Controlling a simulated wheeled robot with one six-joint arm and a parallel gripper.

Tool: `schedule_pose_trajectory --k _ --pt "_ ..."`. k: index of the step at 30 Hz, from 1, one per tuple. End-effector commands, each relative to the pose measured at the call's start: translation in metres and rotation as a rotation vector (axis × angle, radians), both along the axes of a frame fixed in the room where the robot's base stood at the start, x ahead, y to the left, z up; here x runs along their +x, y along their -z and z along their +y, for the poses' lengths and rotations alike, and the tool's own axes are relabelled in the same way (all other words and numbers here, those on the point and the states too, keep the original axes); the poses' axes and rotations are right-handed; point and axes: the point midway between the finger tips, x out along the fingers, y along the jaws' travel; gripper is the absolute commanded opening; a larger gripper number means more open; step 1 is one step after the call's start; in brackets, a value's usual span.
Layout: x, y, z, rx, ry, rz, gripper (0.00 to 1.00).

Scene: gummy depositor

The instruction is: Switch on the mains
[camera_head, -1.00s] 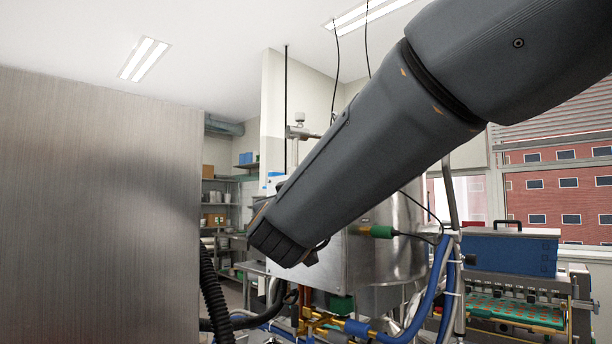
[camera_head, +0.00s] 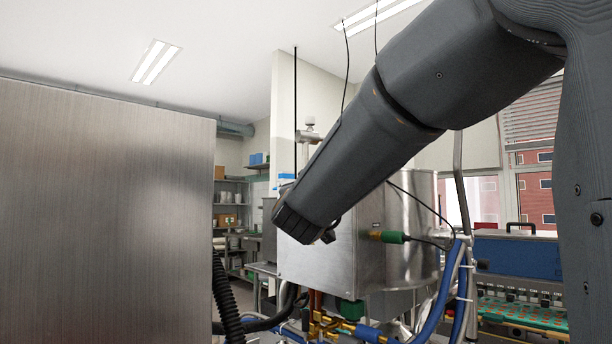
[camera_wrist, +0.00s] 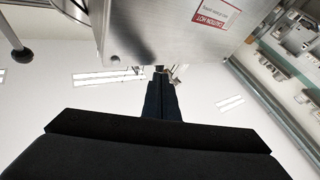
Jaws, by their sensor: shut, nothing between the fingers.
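No mains switch can be made out in either view. A steel box (camera_head: 315,262) with green-capped connectors stands in front of a round steel tank (camera_head: 418,215) in the head view. That housing carries a red-and-white "CAUTION HOT" label (camera_wrist: 217,12). I cannot tell whether the fingertips touch it.
A large steel panel (camera_head: 105,215) blocks the left of the head view. A black corrugated hose (camera_head: 226,295) and blue hoses (camera_head: 448,290) run low around the box. A blue case (camera_head: 517,257) sits above a tray of gummies (camera_head: 522,314) at right. Shelves (camera_head: 230,215) stand behind.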

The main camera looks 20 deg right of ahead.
Motion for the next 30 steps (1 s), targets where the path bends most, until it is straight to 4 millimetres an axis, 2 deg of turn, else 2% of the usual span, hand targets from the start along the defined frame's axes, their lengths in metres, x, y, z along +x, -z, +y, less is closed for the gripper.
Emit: schedule_pose_trajectory --k 6,12,27,30 --pt "0.033 -0.015 -0.021 -0.001 0.001 0.002 0.0" --pt "0.051 -0.023 -0.031 -0.001 0.0 0.0 0.0" --pt "0.056 -0.025 -0.035 0.001 0.0 0.0 0.0" --pt "0.055 -0.027 -0.041 0.014 0.009 0.006 0.0"
